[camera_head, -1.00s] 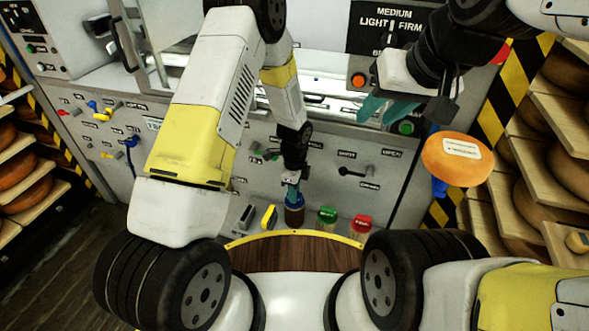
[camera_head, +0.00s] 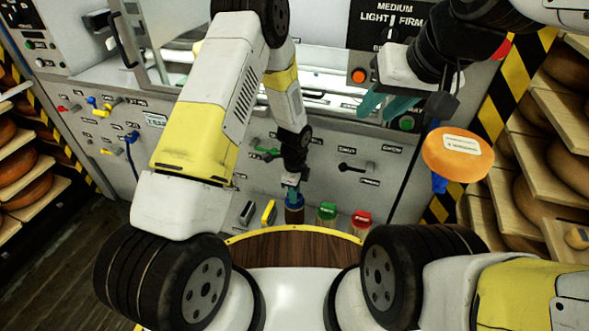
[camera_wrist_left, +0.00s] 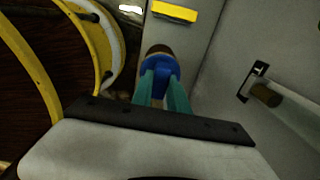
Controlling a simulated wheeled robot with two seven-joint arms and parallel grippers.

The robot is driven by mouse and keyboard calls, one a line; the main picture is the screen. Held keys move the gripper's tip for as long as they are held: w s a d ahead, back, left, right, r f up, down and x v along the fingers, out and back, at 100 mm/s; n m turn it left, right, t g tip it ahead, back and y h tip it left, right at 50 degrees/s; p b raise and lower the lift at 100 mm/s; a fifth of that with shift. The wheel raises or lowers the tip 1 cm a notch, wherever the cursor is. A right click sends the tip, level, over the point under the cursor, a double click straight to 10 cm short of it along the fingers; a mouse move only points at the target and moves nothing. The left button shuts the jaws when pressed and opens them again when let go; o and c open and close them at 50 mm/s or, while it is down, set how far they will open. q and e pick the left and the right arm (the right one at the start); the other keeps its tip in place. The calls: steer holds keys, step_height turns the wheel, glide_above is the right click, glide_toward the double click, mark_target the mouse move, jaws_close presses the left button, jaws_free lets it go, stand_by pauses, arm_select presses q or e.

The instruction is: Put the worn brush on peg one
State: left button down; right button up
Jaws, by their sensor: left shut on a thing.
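My left gripper (camera_head: 292,184) reaches down the front of the grey machine panel and is shut on a blue-topped brush (camera_head: 294,200) with a brown lower part. The blue and brown piece also shows between the teal fingertips in the left wrist view (camera_wrist_left: 159,64). Its wear and any peg behind it cannot be made out. A green-topped brush (camera_head: 327,210) and a red-topped brush (camera_head: 361,217) are to its right, with pale tan lower parts. My right gripper (camera_head: 386,106) is open and empty, high in front of the panel.
A yellow piece (camera_head: 268,213) and a grey piece (camera_head: 247,212) are left of the held brush. A brown, yellow-rimmed round surface (camera_head: 290,245) lies just below. An orange disc (camera_head: 457,153) with a label is right of my right gripper. Cheese shelves (camera_head: 545,125) stand at the right.

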arm_select(q)
steer(key=shift+f, duration=0.55)
steer(key=c, duration=1.2)
jaws_free()
steer(key=shift+r, duration=3.9)
